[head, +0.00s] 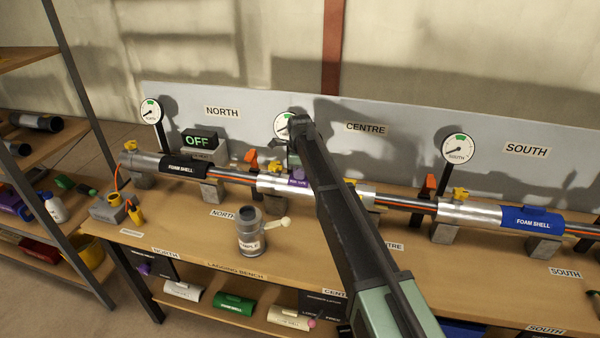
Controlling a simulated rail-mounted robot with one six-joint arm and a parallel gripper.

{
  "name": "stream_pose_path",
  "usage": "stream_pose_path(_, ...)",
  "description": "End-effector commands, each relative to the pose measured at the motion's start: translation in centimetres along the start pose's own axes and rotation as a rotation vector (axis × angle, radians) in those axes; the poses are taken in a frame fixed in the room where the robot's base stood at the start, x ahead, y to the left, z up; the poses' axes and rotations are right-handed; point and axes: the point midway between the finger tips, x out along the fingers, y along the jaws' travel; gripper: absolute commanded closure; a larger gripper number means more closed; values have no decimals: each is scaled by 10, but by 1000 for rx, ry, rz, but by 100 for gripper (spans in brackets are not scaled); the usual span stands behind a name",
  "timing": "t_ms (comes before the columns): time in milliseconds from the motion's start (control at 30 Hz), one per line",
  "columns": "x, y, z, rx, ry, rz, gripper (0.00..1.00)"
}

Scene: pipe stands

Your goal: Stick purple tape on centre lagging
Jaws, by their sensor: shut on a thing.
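The purple tape (299,175) is a small purple piece at the centre pipe, just below my gripper (293,160). My gripper is shut on the tape and sits low over the pipe. The centre lagging (345,193) is a pale silvery sleeve on the pipe, running left and right of the tape. My arm crosses in front and hides part of it. I cannot tell whether the tape touches the lagging.
A black foam shell (182,168) is on the north pipe and a blue one (532,219) on the south. Gauges stand behind, including the south gauge (457,149). A grey sample can (251,235) stands on the bench front. Orange and yellow valve handles rise along the pipe.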

Motion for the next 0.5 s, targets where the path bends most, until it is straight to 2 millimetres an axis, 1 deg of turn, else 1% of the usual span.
stream_pose_path(267, 0, 0, 0, 0, 0, 0, 100)
stream_pose_path(300, 0, 0, 0, 0, 0, 0, 84)
stream_pose_path(467, 0, 0, 0, 0, 0, 0, 60)
stream_pose_path(500, 0, 0, 0, 0, 0, 0, 59)
